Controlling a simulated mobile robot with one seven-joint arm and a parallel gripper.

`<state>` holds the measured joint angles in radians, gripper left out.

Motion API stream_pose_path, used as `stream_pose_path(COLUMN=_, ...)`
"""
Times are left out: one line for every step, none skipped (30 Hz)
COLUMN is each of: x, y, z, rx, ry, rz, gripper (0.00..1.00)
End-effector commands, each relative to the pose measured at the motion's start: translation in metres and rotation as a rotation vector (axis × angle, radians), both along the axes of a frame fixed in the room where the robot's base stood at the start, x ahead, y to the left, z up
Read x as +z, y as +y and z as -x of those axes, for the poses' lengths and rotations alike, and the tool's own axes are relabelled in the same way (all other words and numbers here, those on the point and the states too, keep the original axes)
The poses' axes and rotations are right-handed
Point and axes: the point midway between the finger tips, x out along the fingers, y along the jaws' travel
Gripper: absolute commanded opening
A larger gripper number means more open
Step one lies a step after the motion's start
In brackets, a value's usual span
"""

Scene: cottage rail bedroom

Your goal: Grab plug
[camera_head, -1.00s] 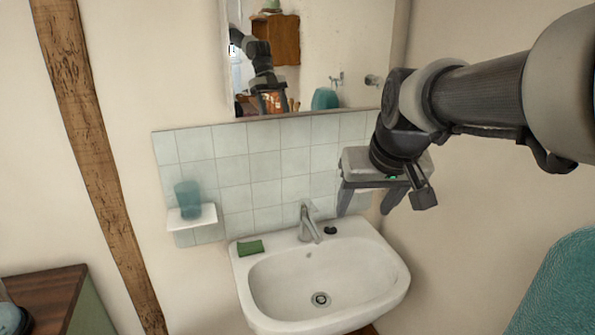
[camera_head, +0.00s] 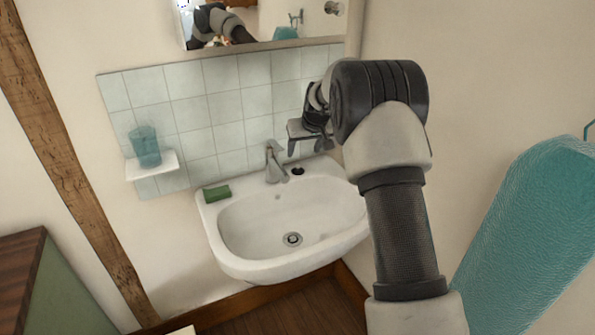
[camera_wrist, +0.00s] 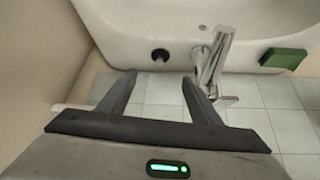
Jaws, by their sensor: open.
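The plug (camera_head: 297,171) is a small black piece on the back rim of the white sink (camera_head: 228,258), right of the faucet. In the wrist view the plug (camera_wrist: 160,55) lies on the sink rim, beyond and between my fingertips. My gripper (camera_head: 302,150) is open and empty above the back right of the sink. In the wrist view its two fingers (camera_wrist: 158,82) are spread apart, with the plug not touched by either.
The metal faucet (camera_head: 275,162) stands left of the plug, close to one finger in the wrist view. A green sponge-like block (camera_head: 216,193) lies on the rim's left. A shelf (camera_head: 152,167) holds a teal cup (camera_head: 145,146). A teal towel (camera_head: 530,225) hangs at right.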

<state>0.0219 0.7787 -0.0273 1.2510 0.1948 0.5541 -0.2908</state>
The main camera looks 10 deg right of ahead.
Motion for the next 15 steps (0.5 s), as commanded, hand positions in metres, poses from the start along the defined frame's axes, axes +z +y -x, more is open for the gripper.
stream_pose_path(x=-0.013, y=0.001, z=-0.006, rx=0.001, ry=0.003, rz=0.000, gripper=0.58)
stream_pose_path(x=-0.018, y=0.002, z=-0.010, rx=0.001, ry=0.003, rz=0.000, gripper=0.58)
stream_pose_path(x=-0.025, y=0.002, z=-0.014, rx=0.001, ry=0.002, rz=-0.001, gripper=0.58)
stream_pose_path(x=-0.031, y=0.003, z=-0.017, rx=0.001, ry=0.003, rz=0.000, gripper=0.58)
stream_pose_path(x=-0.035, y=0.003, z=-0.021, rx=0.001, ry=0.002, rz=-0.001, gripper=0.58)
stream_pose_path(x=-0.041, y=0.003, z=-0.024, rx=0.001, ry=0.002, rz=-0.001, gripper=0.58)
stream_pose_path(x=-0.044, y=0.003, z=-0.027, rx=0.000, ry=0.001, rz=0.000, gripper=0.58)
stream_pose_path(x=-0.047, y=0.004, z=-0.029, rx=-0.001, ry=0.002, rz=0.000, gripper=0.58)
stream_pose_path(x=-0.050, y=0.004, z=-0.031, rx=-0.001, ry=0.001, rz=0.000, gripper=0.58)
stream_pose_path(x=-0.052, y=0.004, z=-0.033, rx=-0.001, ry=0.001, rz=0.000, gripper=0.58)
stream_pose_path(x=-0.054, y=0.004, z=-0.034, rx=-0.001, ry=0.001, rz=0.000, gripper=0.58)
stream_pose_path(x=-0.056, y=0.004, z=-0.035, rx=-0.001, ry=0.001, rz=0.000, gripper=0.58)
stream_pose_path(x=-0.056, y=0.004, z=-0.036, rx=-0.001, ry=0.000, rz=-0.001, gripper=0.58)
stream_pose_path(x=-0.058, y=0.004, z=-0.036, rx=-0.001, ry=0.000, rz=-0.001, gripper=0.58)
stream_pose_path(x=-0.060, y=0.004, z=-0.038, rx=-0.001, ry=0.000, rz=-0.001, gripper=0.58)
